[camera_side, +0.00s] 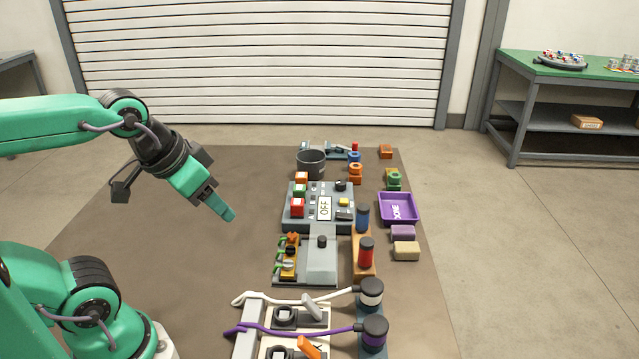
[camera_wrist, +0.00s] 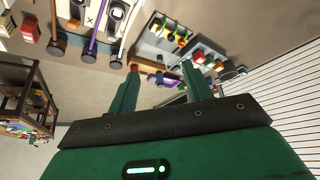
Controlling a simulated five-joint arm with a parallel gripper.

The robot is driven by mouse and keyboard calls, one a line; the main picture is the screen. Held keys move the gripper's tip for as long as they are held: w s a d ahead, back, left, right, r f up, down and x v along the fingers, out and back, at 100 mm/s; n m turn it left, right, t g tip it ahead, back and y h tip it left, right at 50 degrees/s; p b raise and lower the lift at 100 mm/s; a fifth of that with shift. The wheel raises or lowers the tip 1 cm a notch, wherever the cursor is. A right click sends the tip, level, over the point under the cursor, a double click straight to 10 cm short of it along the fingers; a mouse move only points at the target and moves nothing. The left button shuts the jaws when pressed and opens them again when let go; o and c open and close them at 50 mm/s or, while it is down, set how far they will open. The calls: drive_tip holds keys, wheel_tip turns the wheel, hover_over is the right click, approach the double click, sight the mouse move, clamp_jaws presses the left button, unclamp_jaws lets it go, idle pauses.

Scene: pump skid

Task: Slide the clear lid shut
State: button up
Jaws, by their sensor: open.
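The clear lid (camera_side: 321,262) is a see-through greyish slab with a black knob (camera_side: 322,241) on top. It lies over the right part of a dark base tray (camera_side: 305,284). The tray's left part is uncovered and shows a row of yellow, orange and green parts (camera_side: 290,257). My gripper (camera_side: 222,211) is above the mat, left of the lid and higher, apart from it. In the wrist view its two fingers (camera_wrist: 160,88) are spread with nothing held between them. The coloured parts also show in the wrist view (camera_wrist: 178,36), but the lid's edges are unclear there.
A control panel with an OFF sign (camera_side: 324,208) stands just behind the tray. An orange rack with blue and red cylinders (camera_side: 362,256) stands close on its right. White and purple cables (camera_side: 290,331) with plugs lie in front. The mat (camera_side: 180,265) to the left is clear.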

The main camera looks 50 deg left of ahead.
drive_tip(key=shift+w+r, duration=0.1)
drive_tip(key=c, duration=0.7)
drive_tip(key=shift+w+r, duration=0.1)
drive_tip(key=shift+w, duration=0.05)
clamp_jaws()
drive_tip(key=w+d+r+m+g, duration=0.1)
drive_tip(key=w+g, duration=0.1)
drive_tip(key=w, duration=0.7)
drive_tip(key=w+d+r+m+g, duration=0.1)
drive_tip(key=w+r+g, duration=0.1)
drive_tip(key=w, duration=0.6)
drive_tip(key=w+d+f+m+g, duration=0.1)
drive_tip(key=w+d+f+g, duration=0.2)
drive_tip(key=w+f, duration=0.9)
drive_tip(key=shift+w+d+m+g, duration=0.2)
drive_tip(key=shift+w+m+g, duration=0.1)
drive_tip(key=shift+w+g, duration=0.55)
